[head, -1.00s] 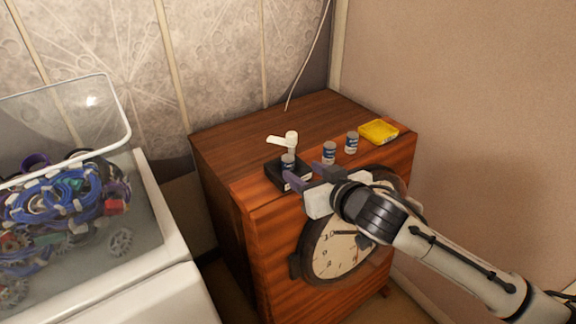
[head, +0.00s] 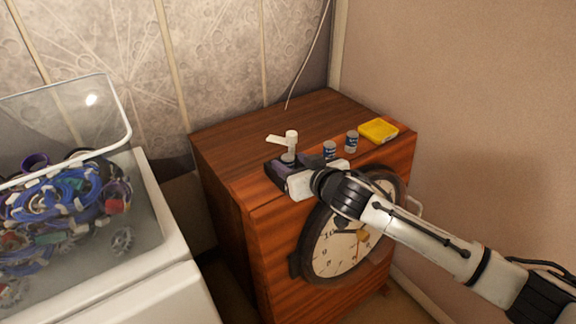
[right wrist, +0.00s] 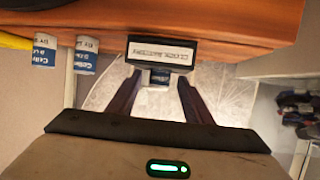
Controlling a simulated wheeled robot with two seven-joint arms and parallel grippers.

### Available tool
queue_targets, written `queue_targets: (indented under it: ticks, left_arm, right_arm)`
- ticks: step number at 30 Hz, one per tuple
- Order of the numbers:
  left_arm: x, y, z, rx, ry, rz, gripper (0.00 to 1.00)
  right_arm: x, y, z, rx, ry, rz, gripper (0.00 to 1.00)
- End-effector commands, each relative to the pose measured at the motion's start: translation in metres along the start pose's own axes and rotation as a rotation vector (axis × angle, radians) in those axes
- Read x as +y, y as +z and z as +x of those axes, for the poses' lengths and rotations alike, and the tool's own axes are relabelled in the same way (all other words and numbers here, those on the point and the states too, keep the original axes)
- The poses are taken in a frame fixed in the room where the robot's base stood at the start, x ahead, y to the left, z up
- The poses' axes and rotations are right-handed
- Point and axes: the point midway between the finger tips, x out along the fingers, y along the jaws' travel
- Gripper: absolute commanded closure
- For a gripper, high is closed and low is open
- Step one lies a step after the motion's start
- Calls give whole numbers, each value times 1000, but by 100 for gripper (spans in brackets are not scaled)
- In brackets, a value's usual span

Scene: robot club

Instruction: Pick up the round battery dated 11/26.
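Two round blue-and-white batteries stand upright on the wooden cabinet, one (head: 329,150) nearer the black holder and one (head: 351,142) to its right. In the right wrist view they show at the left, one (right wrist: 87,55) beside the other (right wrist: 45,52); their dates are too small to read. A third battery (right wrist: 160,77) is at the black holder (right wrist: 162,52), whose label seems to read "clock battery". My right gripper (head: 287,171) is open, its fingers either side of this battery with gaps visible. My left gripper is not in view.
A white tap-like piece (head: 291,140) stands just behind the holder. A yellow tray (head: 379,130) lies at the cabinet's right. A clock (head: 338,245) is on the cabinet's front. A clear bin (head: 130,215) of parts stands left. The cabinet's back top is clear.

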Motion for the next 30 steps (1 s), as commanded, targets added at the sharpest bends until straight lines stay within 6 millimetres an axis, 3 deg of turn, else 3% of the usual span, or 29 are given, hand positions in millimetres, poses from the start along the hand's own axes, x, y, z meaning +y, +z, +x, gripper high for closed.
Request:
queue_targets:
  ticks: [1,8,17,30]
  left_arm:
    - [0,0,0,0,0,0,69]
    - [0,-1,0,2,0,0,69]
    - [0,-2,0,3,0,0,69]
    - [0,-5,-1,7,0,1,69]
  right_arm:
    - [0,0,0,0,0,0,63]
    - [0,0,0,0,0,0,100]
    - [0,-7,-3,4,0,0,100]
    - [0,-80,-33,4,0,0,100]
